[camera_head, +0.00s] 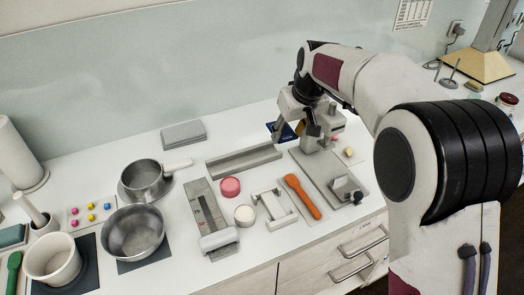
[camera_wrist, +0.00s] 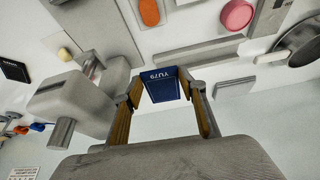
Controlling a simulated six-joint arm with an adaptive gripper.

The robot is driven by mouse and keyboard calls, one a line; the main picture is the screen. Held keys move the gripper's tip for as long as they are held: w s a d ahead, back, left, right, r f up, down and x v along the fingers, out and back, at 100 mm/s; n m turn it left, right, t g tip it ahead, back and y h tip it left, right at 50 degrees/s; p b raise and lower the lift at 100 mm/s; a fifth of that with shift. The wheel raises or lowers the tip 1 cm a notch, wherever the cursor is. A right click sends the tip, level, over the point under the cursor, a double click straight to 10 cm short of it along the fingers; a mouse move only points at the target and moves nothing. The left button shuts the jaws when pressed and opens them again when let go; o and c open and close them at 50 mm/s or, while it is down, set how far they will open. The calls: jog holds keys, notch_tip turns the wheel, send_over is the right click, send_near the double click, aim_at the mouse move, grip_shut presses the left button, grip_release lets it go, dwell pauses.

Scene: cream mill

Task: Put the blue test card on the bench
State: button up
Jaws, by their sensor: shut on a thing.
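The blue test card (camera_wrist: 165,86) is a small dark blue piece with pale lettering along one edge. In the wrist view it sits between the two fingers of my gripper (camera_wrist: 166,92), which is shut on it. In the head view the card (camera_head: 281,131) shows as a dark blue patch beside my gripper (camera_head: 299,130), toward the back of the bench. The white bench (camera_head: 150,259) lies below. My gripper partly hides the card, and its exact height above the bench is hard to tell.
A grey stand device (camera_head: 322,128) is close beside my gripper. A long grey bar (camera_head: 243,161), an orange-handled tool (camera_head: 302,196), a pink lid (camera_head: 230,187) and metal pans (camera_head: 134,233) stand to the front and left. A grey block (camera_head: 183,135) lies behind. Bare bench shows between block and bar.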

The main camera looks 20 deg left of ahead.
send_over(266, 156)
jog(key=s, duration=0.1)
jog(key=shift+d+f+n, duration=0.1)
jog(key=shift+d+n, duration=0.2)
jog(key=shift+d, duration=0.15)
jog(key=shift+f, duration=2.45)
jog(key=shift+f, duration=2.3)
jog(key=shift+f, duration=0.15)
jog(key=o, duration=1)
